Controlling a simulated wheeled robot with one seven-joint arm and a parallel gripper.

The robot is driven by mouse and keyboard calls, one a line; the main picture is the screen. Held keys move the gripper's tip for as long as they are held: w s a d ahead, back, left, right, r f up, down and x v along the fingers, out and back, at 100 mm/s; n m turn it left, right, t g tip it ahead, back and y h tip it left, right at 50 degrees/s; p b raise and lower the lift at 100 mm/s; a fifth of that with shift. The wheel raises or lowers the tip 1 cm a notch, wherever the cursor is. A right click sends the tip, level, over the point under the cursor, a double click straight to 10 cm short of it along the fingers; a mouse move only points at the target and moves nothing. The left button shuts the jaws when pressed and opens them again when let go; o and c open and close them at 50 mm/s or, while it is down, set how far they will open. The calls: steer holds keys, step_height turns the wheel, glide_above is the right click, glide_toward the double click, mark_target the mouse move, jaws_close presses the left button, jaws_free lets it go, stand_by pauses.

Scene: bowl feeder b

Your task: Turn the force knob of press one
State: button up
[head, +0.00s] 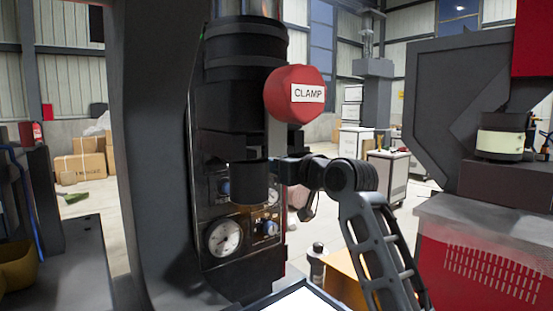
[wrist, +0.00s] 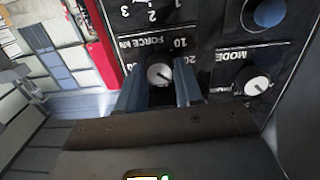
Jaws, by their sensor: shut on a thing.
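The force knob (wrist: 160,75), a small round knob with a white face, sits on the dark panel beside the words "FORCE kN" and a printed scale, upside down in the wrist view. My gripper (wrist: 161,88) has its two blue-grey fingers on either side of the knob and is shut on it. In the head view my gripper (head: 290,170) reaches in from the right at the press column (head: 240,90); its fingertips and the force knob cannot be made out there.
A second knob (wrist: 257,85), marked "MODE", sits close to the right finger. A red CLAMP button (head: 298,95) juts out above my gripper. A round gauge (head: 224,238) and a blue knob (head: 270,227) are lower on the press. A red machine (head: 485,260) stands at the right.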

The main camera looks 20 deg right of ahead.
stand_by(0.3)
steer(key=o, duration=1)
steer(key=shift+o, duration=0.2)
steer(key=b+v, duration=0.1)
steer(key=v, duration=0.6)
steer(key=shift+s, duration=0.4)
steer(key=shift+d, duration=0.15)
